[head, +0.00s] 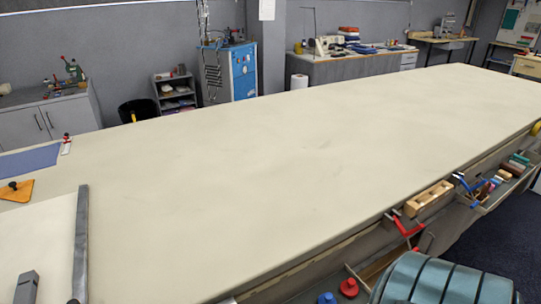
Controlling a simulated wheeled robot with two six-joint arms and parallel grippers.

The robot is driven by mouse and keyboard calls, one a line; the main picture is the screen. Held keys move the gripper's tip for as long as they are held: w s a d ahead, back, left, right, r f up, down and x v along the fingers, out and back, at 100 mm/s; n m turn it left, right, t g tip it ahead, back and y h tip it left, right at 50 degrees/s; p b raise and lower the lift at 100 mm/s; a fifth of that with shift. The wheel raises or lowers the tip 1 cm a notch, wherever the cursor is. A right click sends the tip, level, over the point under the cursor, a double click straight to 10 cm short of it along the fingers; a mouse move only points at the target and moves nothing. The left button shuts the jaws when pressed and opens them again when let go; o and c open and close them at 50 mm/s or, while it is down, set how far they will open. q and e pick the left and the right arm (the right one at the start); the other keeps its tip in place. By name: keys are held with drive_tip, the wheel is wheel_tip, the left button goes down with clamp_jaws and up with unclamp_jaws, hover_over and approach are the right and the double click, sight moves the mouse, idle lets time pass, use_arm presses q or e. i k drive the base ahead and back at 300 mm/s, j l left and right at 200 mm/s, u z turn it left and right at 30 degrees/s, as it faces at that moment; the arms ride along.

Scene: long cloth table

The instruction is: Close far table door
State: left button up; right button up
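The long cloth table (270,170) runs from the lower left to the upper right. Along its right side, an open compartment or tray (500,190) toward the far end holds several coloured items. A nearer opening (375,266) shows low on the same side, partly hidden by a teal banded object. I cannot tell which part is the far door, or how far it stands open. Neither of my grippers is in view.
The teal banded object (440,282) stands at the lower right. A wooden block (428,198) and a red clamp (404,226) are at the table edge. A metal bar (81,240) lies on the left. Dark blue floor (500,245) is free at the right. The tabletop middle is clear.

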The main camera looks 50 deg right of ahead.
sight(437, 238)
drive_tip(key=z, duration=1.95)
